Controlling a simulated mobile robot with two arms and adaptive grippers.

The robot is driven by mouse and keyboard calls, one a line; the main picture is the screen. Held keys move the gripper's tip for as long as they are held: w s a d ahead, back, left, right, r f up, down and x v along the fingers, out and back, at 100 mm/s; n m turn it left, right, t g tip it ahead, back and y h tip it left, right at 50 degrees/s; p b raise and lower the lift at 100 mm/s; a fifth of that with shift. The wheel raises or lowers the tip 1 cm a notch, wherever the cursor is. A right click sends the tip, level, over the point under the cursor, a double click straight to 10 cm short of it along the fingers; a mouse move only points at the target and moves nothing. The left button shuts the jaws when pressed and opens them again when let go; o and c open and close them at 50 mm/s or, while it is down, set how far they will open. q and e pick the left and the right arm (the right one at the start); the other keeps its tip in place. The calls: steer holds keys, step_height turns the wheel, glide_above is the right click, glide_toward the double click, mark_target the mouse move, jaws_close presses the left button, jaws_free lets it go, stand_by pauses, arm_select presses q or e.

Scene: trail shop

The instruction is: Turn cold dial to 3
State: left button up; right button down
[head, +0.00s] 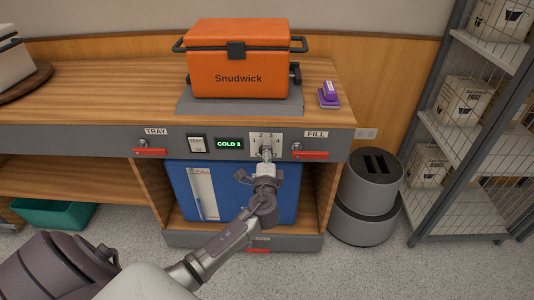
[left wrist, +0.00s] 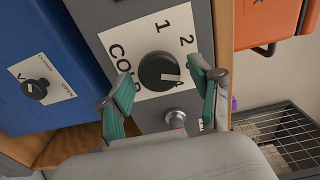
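The cold dial (left wrist: 159,71) is a round black knob on a white numbered plate marked COLD. Its pale pointer mark points right, toward the side with the 3. In the head view the dial plate (head: 266,141) is on the counter front, and the green display (head: 229,144) beside it reads COLD 3. My left gripper (left wrist: 160,84) is open, its two green-padded fingers on either side of the dial with gaps showing. It also shows in the head view (head: 265,162), just in front of the dial and hiding its lower part. My right gripper is out of view.
An orange cooler (head: 239,65) and a purple stamp-like item (head: 328,95) stand on the counter. Red handles marked TRAY (head: 150,152) and FILL (head: 309,155) flank the dial. A blue box (head: 185,190) sits below. A grey bin (head: 370,185) and wire shelf stand right.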

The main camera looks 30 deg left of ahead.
arm_select(q)
steer(key=v, duration=1.2)
stand_by(0.4)
steer(key=s+d+f+n+g+h, duration=0.15)
steer(key=s+f+g, duration=0.3)
steer(key=f, duration=0.65)
steer(key=s+d+f+n+g+h, duration=0.1)
steer(key=s+f+n+g+h, duration=0.3)
steer(key=f, duration=0.7)
steer(key=s+d+f+n+g+h, duration=0.2)
steer(key=s+d+f, duration=0.1)
steer(key=s+f, duration=0.4)
steer(key=s+d+f+n+g+h, duration=0.2)
steer(key=s+d+f, duration=0.3)
steer(key=s, duration=0.4)
steer(key=s+a+f+g+p, duration=0.1)
steer(key=s+a+g+p, duration=0.1)
steer(key=s+p, duration=1.4)
steer(key=shift+s+a+f, duration=0.35)
steer(key=shift+s+a, duration=0.35)
steer(key=shift+a, duration=0.05)
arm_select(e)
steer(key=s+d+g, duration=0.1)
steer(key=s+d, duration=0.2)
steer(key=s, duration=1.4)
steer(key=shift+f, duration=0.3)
